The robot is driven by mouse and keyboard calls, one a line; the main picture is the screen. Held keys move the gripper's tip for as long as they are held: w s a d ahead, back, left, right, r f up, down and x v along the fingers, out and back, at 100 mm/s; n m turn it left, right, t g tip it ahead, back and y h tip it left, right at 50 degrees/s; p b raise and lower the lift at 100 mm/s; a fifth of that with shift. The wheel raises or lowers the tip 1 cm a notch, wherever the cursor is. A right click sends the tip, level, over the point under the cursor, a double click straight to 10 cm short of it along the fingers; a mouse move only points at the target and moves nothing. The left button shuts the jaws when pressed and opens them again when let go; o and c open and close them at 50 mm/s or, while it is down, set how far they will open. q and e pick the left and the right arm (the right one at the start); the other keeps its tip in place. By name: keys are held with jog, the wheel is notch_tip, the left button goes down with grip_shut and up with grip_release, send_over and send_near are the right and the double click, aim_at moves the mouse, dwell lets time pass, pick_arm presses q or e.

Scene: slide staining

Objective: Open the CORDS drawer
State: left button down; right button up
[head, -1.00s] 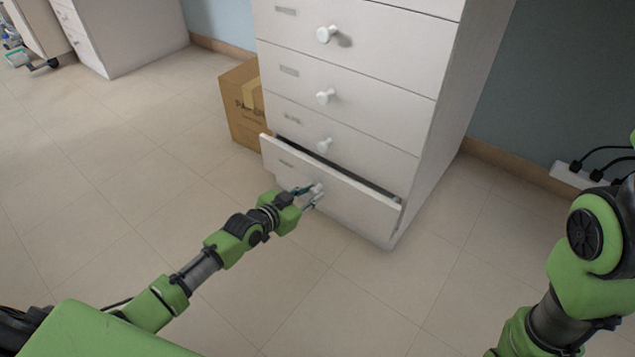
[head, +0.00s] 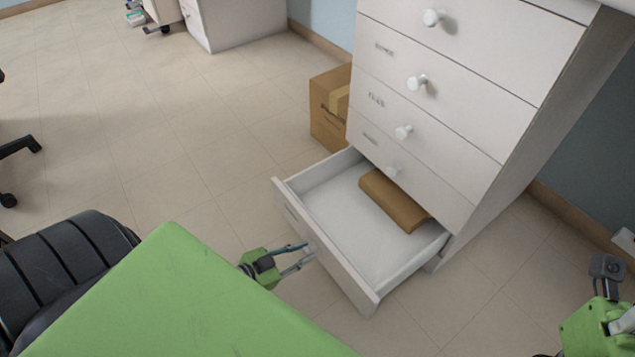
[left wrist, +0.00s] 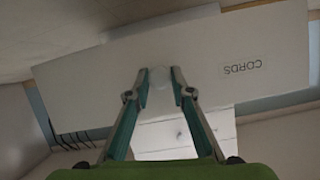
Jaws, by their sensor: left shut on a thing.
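The CORDS drawer (head: 336,268) is the lowest of the white cabinet and stands pulled well out in the head view. Its front (left wrist: 85,88) fills much of the left wrist view, with an upside-down CORDS label (left wrist: 243,67). My left gripper (head: 307,251) is at the outside of this front. In the left wrist view its fingers (left wrist: 159,76) are shut on the drawer's pale round knob (left wrist: 160,95), which is partly hidden between them. My right gripper (head: 606,275) shows at the lower right edge, away from the drawer; its jaws are unclear.
A flat brown packet (head: 394,201) lies at the back of the open drawer. The white cabinet (head: 470,85) has several shut drawers above. A cardboard box (head: 326,105) stands beside it. Tiled floor (head: 190,170) is clear left of the drawer.

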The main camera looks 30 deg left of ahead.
pick_arm(q)
jog(key=shift+s+a, duration=0.1)
jog(key=shift+s, duration=0.5)
jog(key=c, duration=1.8)
grip_release()
jog(key=v, duration=1.2)
